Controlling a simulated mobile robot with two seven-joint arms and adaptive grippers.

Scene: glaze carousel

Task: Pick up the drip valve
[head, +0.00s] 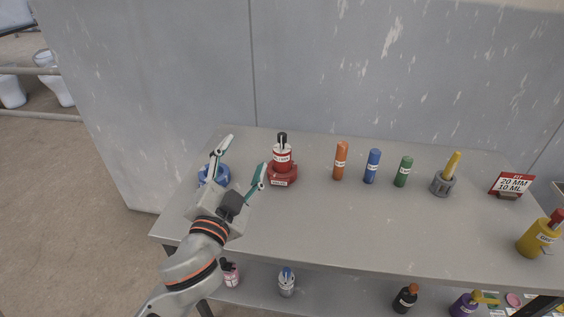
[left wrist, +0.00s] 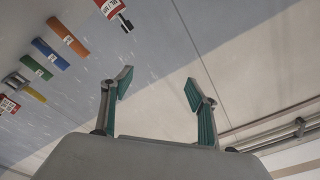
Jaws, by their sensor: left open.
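My left gripper (head: 245,154) is open over the left part of the grey table, its fingers spread toward the wall. In the left wrist view the jaws (left wrist: 159,78) are empty. I cannot tell by label which piece is the drip valve. A red bottle with a white label and black top (head: 282,154) stands on a red labelled base (head: 283,176), just right of the gripper. It shows partly at the top of the left wrist view (left wrist: 112,10). A blue piece (head: 221,174) is partly hidden behind the gripper.
On the grey table (head: 330,230) stand orange (head: 341,161), blue (head: 372,166) and green (head: 403,171) cylinders, a yellow stick in a grey holder (head: 443,184), a "20 MM 10 ML" sign (head: 512,184) and a yellow bottle (head: 538,237). The table's front middle is clear. Several bottles stand below.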

